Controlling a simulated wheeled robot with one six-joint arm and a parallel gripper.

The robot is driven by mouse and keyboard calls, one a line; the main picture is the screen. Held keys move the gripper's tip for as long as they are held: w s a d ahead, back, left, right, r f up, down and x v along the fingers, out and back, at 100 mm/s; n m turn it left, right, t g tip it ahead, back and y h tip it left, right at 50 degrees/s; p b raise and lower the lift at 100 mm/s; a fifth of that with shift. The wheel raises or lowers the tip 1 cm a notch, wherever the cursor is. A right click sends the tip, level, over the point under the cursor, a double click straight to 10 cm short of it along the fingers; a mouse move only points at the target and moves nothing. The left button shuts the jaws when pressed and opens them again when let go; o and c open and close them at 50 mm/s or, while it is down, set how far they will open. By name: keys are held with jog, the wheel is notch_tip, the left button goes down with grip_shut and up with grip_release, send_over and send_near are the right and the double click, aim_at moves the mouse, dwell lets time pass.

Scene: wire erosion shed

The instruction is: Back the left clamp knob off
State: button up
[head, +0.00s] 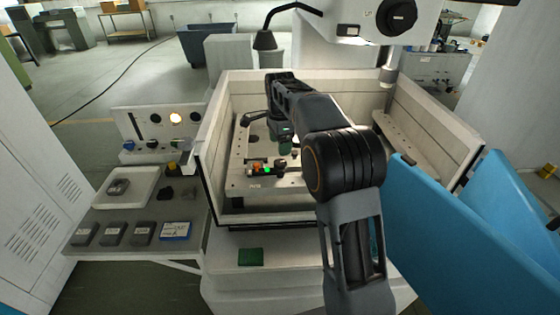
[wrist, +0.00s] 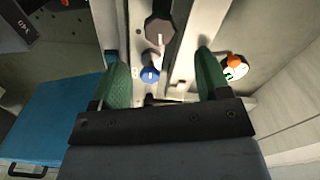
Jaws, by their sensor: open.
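My gripper (head: 285,136) reaches down into the open machine tank in the head view. In the wrist view its two green fingers (wrist: 163,62) are spread apart with nothing held between them. A dark many-sided knob (wrist: 159,29) lies beyond the fingertips, near the middle of that view. A smaller blue round knob (wrist: 150,75) shows between the fingers, apart from both. In the head view a black clamp-like part (head: 247,119) stands at the left of the work frame. I cannot tell which of these is the left clamp knob; my arm hides part of the frame.
The tank's pale walls (head: 225,128) surround my gripper. A small orange and green item (head: 262,170) sits at the frame's near edge. Blue doors (head: 440,215) stand at the right. A side table (head: 105,205) at the left holds a tray and several dark blocks.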

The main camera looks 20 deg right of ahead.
aim_at(280, 162)
notch_tip(280, 162, down, 7)
jog(key=shift+f, duration=0.2)
dwell(0.4)
jog(key=c, duration=0.9)
